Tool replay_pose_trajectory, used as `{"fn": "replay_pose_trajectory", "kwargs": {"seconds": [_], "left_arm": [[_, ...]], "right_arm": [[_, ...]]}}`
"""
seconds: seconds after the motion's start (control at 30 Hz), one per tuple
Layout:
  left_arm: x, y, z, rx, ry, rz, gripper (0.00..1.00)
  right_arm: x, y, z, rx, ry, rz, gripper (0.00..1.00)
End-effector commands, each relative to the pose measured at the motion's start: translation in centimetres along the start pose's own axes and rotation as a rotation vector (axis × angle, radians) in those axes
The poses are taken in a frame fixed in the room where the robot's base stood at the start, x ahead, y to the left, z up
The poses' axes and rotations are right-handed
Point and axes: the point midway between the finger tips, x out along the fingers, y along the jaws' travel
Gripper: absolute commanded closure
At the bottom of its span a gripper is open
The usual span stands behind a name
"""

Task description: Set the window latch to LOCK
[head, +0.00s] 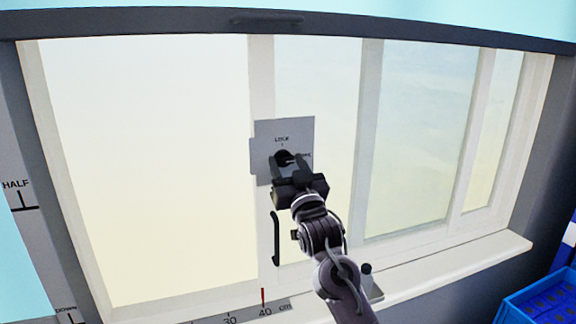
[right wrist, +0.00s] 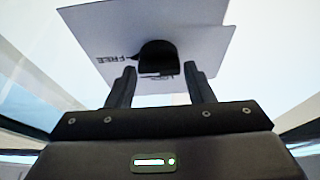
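The window latch is a grey plate (head: 297,131) on the window's upright frame bar, with a dark round knob (head: 282,156). LOCK is printed above the knob; a second label at its right is partly hidden by my gripper. In the right wrist view the plate (right wrist: 200,48) appears turned over, with FREE readable left of the knob (right wrist: 158,56). My right gripper (head: 289,162) is at the knob. Its fingers (right wrist: 160,74) are apart, with visible gaps to the knob. I cannot tell which label the knob points to. My left gripper is out of view.
A dark vertical handle (head: 275,238) is on the frame below the plate. A white sill (head: 440,265) runs along the bottom, with a scale strip (head: 240,314) at the lower left. A blue crate (head: 540,300) is at the lower right.

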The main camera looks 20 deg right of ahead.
Motion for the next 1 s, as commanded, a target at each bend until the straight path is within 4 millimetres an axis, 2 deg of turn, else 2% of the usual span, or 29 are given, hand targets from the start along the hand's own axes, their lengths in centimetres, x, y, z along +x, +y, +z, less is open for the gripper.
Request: {"fn": "replay_pose_trajectory", "kwargs": {"seconds": [0.03, 0.2, 0.23, 0.63, 1.0], "left_arm": [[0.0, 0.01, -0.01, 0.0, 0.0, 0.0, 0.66], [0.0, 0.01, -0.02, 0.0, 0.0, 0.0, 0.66], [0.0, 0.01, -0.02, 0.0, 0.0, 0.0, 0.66], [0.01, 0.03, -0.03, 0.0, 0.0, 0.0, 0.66], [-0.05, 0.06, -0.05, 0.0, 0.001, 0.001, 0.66]], "right_arm": [[-0.01, -0.01, 0.01, 0.0, 0.0, 0.0, 0.59], [-0.02, -0.01, 0.02, 0.0, -0.001, 0.0, 0.81], [-0.02, -0.01, 0.02, 0.0, -0.001, 0.0, 0.83], [0.0, 0.09, 0.04, -0.085, -0.001, -0.034, 0.83], [0.03, 0.22, 0.03, -0.37, -0.003, -0.152, 0.83]]}}
